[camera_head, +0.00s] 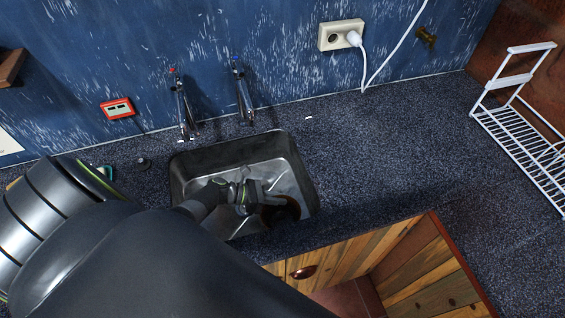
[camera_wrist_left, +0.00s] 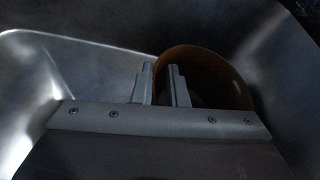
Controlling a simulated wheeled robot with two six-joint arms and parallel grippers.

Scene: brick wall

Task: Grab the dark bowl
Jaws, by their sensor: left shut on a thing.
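The dark bowl (camera_head: 284,211) is in the metal sink (camera_head: 300,168), near its right front corner. It looks dark brown and partly hidden behind my left gripper (camera_head: 262,199) in the head view. In the left wrist view the bowl (camera_wrist_left: 215,75) appears brownish and tilted, with its curved rim behind the fingers. My left gripper (camera_wrist_left: 162,85) is down inside the sink, with its two fingers close together on the bowl's near edge, shut on it. My right gripper is not in view.
Two taps (camera_head: 184,107) (camera_head: 243,92) stand behind the sink. A white wire rack (camera_head: 525,125) is at the right. A socket (camera_head: 341,35) with a white plug is on the wall. The speckled counter (camera_head: 385,135) right of the sink is clear.

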